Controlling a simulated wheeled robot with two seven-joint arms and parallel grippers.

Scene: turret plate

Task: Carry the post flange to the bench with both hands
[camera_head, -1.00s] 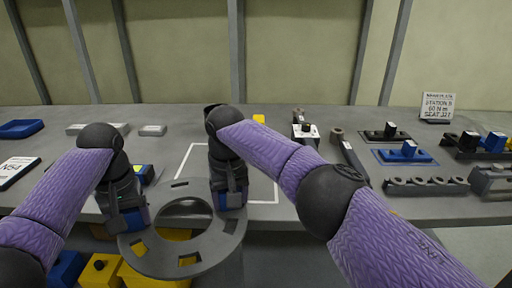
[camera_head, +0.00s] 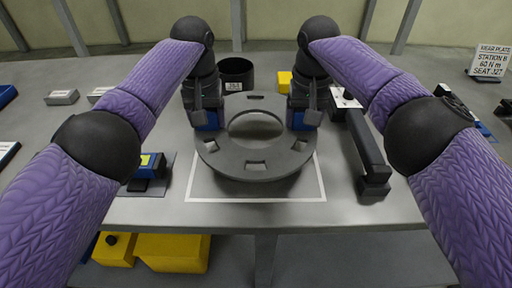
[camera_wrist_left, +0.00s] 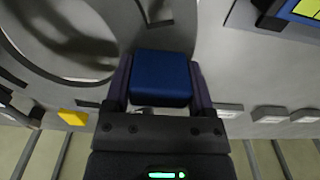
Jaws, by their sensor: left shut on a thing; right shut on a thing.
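The post flange (camera_head: 280,168), a grey ring with a large round hole and several slots, is level over the white-outlined rectangle (camera_head: 200,198) on the bench (camera_head: 235,215). I cannot tell whether it touches the bench. My left gripper (camera_head: 207,118) is shut on a blue block at the flange's left side; in the left wrist view the blue block (camera_wrist_left: 161,78) sits between the fingers, with part of the flange (camera_wrist_left: 75,95) beside it. My right gripper (camera_head: 304,118) is shut at a similar blue part on the flange's right side.
A dark round container (camera_head: 237,70) and a yellow block (camera_head: 284,80) stand behind the flange. A black and blue device with a yellow-green face (camera_head: 148,164) lies to the left, and a dark long tool (camera_head: 368,150) to the right. Yellow bins (camera_head: 172,252) are below the bench.

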